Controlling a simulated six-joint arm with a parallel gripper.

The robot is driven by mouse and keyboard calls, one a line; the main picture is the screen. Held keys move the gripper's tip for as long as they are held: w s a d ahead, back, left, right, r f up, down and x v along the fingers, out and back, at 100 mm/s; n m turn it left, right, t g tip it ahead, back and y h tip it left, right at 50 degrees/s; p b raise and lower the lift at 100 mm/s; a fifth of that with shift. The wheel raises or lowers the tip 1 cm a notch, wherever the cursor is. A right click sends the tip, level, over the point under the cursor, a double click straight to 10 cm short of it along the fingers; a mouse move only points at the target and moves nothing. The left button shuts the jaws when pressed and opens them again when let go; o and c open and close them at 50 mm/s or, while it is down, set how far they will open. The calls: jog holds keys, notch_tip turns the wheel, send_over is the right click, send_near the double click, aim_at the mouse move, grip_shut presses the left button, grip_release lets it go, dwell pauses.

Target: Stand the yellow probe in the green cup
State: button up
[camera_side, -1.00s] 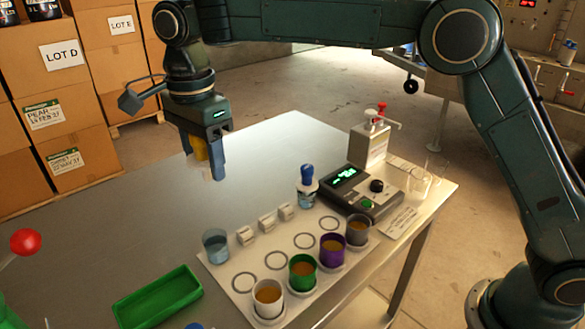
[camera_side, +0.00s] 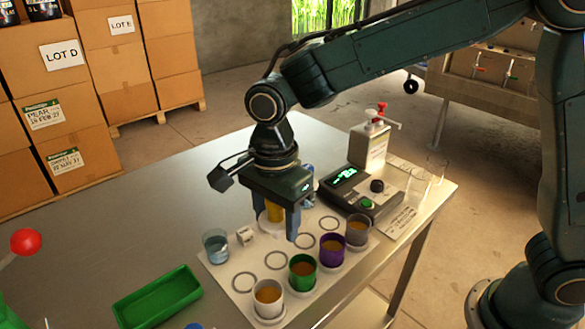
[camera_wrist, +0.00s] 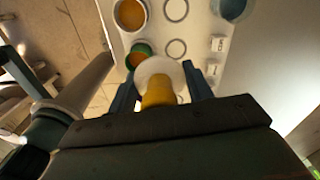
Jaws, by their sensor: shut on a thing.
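My gripper (camera_side: 275,222) is shut on the yellow probe (camera_side: 273,211), above the back part of the white board. In the wrist view the yellow probe (camera_wrist: 158,94) is between the fingers (camera_wrist: 160,86), with a pale disc at its far end. The green cup (camera_side: 302,273) stands on the board's front row, between a white cup and a purple cup, and holds brown liquid. It is in front of and below my gripper in the side view, apart from the probe. In the wrist view the disc partly hides the green cup (camera_wrist: 143,48). The probe's lower tip is hard to make out.
A white cup (camera_side: 268,296), purple cup (camera_side: 333,250) and grey cup (camera_side: 358,232) share the row. A glass of water (camera_side: 215,245) and a small white holder (camera_side: 245,235) stand left of the gripper. A meter (camera_side: 362,194) stands right, a green tray (camera_side: 157,298) left.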

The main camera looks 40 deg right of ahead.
send_near(303, 262)
jog(key=shift+s+a+f, duration=0.15)
jog(key=shift+s+a, duration=0.55)
jog(key=shift+s, duration=0.05)
jog(key=shift+f, duration=0.15)
jog(key=shift+f, duration=2.75)
jog(key=shift+f, duration=0.65)
jog(key=o, duration=0.7)
jog(key=shift+o, duration=0.2)
jog(key=shift+r, duration=0.1)
notch_tip(303, 262, up, 11)
dwell(0.5)
jog(key=shift+r, duration=0.1)
dwell(0.4)
